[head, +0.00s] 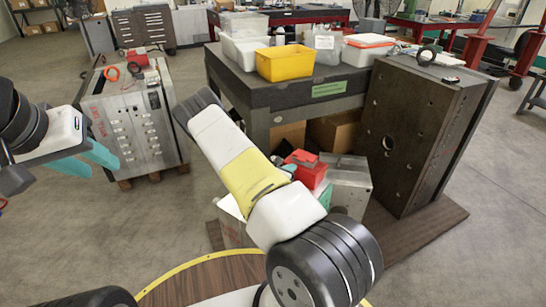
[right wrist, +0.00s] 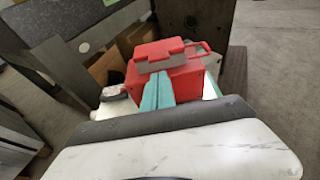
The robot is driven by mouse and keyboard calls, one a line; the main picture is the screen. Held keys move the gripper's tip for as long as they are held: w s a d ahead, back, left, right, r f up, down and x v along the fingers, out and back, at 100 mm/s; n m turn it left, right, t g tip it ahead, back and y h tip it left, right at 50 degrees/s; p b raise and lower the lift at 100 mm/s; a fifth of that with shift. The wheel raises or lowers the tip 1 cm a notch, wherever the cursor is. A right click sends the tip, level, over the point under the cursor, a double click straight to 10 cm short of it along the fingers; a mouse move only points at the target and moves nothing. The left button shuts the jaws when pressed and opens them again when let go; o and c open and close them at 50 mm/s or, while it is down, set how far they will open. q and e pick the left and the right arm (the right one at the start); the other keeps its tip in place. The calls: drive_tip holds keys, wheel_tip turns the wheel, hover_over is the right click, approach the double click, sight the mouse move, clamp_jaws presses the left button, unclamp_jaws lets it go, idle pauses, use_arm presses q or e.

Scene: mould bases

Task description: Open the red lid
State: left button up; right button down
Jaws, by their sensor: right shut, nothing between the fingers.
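The red lid (right wrist: 160,50) is on top of a small red box (right wrist: 190,78), with a grey strip along its near edge; it looks closed. In the head view, the lid (head: 301,157) and box (head: 312,174) are partly behind my right arm. My right gripper (right wrist: 158,82) is shut and empty, its teal fingers together in front of the box's near face, just below the grey strip. I cannot tell whether they touch it. In the head view only a bit of its teal fingers shows. My left gripper (head: 100,162) is open and empty at the far left, away from the box.
The red box rests on a grey metal block (head: 350,185). A dark workbench (head: 255,92) with a yellow bin (head: 285,63) and white tubs stands behind it. A tall dark mould base (head: 415,135) is at the right. A grey mould base (head: 125,125) stands at the left.

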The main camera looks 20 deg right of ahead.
sight(305, 156)
drive_tip(key=x, duration=0.5)
drive_tip(key=shift+w+d+f, duration=0.1)
drive_tip(key=shift+w+d, duration=0.05)
drive_tip(key=shift+d, duration=0.1)
